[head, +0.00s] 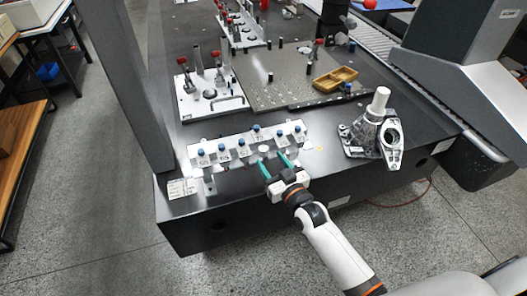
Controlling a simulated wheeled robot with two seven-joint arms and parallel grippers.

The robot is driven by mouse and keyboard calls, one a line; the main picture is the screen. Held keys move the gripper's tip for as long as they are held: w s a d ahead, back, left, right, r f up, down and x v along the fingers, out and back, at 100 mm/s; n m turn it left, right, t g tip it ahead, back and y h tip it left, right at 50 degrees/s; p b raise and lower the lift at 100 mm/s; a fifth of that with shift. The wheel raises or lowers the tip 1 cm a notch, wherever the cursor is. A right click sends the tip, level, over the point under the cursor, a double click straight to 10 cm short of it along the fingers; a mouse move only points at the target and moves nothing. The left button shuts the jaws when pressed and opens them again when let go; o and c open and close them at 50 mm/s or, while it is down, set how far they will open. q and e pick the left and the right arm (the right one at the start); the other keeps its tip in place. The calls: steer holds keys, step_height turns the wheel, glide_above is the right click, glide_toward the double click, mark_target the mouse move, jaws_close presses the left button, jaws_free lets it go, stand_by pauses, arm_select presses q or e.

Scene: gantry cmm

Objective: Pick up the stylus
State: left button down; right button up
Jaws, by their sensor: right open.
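A pale stylus rack (212,160) stands near the front edge of the dark table. It holds several small styluses with blue tops, such as one at its left end (201,152) and one at its right end (297,129). Which one is the stylus of the task I cannot tell. My right gripper (273,158) has its two teal fingers apart at the front of the rack, right of its middle. I see nothing held between them. The fingers hide part of the rack front. My left gripper is not in view.
A grey casting with a white upright cylinder (379,103) stands to the right. Behind the rack are a white fixture plate (195,104) with red-tipped clamps and a grey plate (285,90) bearing a yellow tray (334,80). A dark gantry column (130,80) rises at left.

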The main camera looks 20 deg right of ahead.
mark_target(266, 155)
steer(key=shift+w+a+f, duration=0.1)
steer(key=shift+w+a, duration=0.05)
steer(key=shift+w, duration=0.65)
steer(key=shift+w+a, duration=0.15)
steer(key=shift+w, duration=0.6)
steer(key=shift+c, duration=0.5)
jaws_close()
